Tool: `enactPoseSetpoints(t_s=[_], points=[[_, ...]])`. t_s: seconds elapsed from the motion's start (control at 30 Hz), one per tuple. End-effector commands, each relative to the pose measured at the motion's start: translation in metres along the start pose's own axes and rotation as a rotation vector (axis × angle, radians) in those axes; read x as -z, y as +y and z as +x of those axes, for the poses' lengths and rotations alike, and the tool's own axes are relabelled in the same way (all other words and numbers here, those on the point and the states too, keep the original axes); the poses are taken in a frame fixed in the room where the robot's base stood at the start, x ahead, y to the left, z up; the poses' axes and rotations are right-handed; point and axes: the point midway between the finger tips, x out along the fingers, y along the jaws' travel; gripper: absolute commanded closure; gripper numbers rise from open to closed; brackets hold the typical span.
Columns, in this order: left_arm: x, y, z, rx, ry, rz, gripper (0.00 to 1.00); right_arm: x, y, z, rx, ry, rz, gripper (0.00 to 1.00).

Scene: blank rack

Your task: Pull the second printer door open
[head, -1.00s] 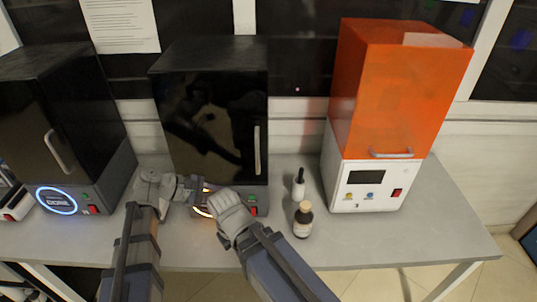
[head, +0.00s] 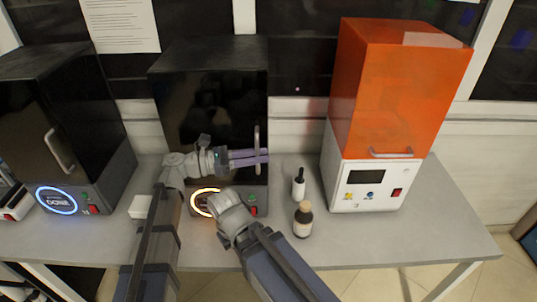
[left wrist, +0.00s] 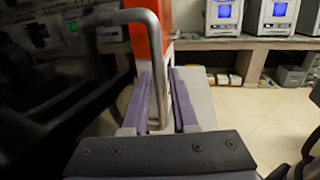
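The second printer (head: 205,85) is the middle black one, with a glossy dark door that looks closed. Its vertical metal handle (head: 257,136) is on the door's right side. My left gripper (head: 267,157) points right across the door front, its purple fingers at the handle's lower part. In the left wrist view, the handle (left wrist: 150,22) comes down between the two fingers of my left gripper (left wrist: 162,100). The fingers are apart, with a narrow gap beside the bar. My right arm reaches in front of the printer's base; its fingers are hidden behind the wrist.
A black printer (head: 60,100) with a blue ring stands left, and an orange and white printer (head: 385,110) right. A white bottle (head: 298,186) and a brown bottle (head: 303,220) stand on the grey table (head: 430,225) right of my right arm. An orange ring (head: 203,203) glows on the second printer's base.

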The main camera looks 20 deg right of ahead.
Motion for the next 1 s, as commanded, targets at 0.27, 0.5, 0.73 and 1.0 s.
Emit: enactPoseSetpoints(t_s=[0.27, 0.5, 0.73, 1.0], points=[[0.000, 0.000, 0.027, 0.001, 0.001, 0.001, 0.73, 0.000, 0.000, 0.000, 0.000, 0.000, 0.000, 1.00], [0.000, 0.000, 0.029, -0.001, 0.001, 0.001, 0.73, 0.000, 0.000, 0.000, 0.000, 0.000, 0.000, 1.00], [0.000, 0.000, 0.029, -0.001, 0.001, 0.001, 0.89, 0.000, 0.000, 0.000, 0.000, 0.000, 0.000, 1.00], [0.000, 0.000, 0.029, -0.001, 0.001, 0.001, 1.00, 0.000, 0.000, 0.000, 0.000, 0.000, 0.000, 1.00]])
